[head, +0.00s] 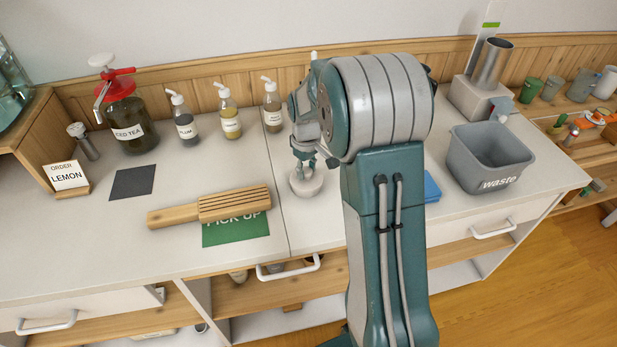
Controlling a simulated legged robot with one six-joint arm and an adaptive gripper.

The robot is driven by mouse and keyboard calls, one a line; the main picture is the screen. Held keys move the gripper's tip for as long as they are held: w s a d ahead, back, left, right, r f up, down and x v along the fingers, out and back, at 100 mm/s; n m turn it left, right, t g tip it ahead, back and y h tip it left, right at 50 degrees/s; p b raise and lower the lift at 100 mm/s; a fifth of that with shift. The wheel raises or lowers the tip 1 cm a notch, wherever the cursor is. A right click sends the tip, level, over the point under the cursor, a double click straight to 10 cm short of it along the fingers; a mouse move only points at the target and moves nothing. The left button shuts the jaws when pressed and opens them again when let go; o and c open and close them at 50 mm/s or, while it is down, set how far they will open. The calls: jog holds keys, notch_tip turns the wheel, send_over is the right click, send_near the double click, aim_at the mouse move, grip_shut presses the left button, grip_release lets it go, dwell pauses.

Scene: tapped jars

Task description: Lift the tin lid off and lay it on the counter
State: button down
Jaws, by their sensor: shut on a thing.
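My gripper (307,163) points down at the middle of the counter and is shut on the top of a small pale round thing, which looks like the tin lid (306,184). The lid is roughly level, right under the fingers. I cannot tell whether it rests on a tin or on the counter, or is slightly raised. My arm hides the area just right of it. The white counter (265,165) is bare around the lid's left and front.
A wooden paddle (215,207) lies partly over a green PICK UP mat (236,230) to the left. An iced tea jar (127,122) and several pump bottles (229,117) stand at the back. A grey waste bin (488,160) and blue cloth (431,187) are right.

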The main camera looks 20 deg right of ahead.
aim_at(306, 170)
jog(key=shift+r, duration=3.5)
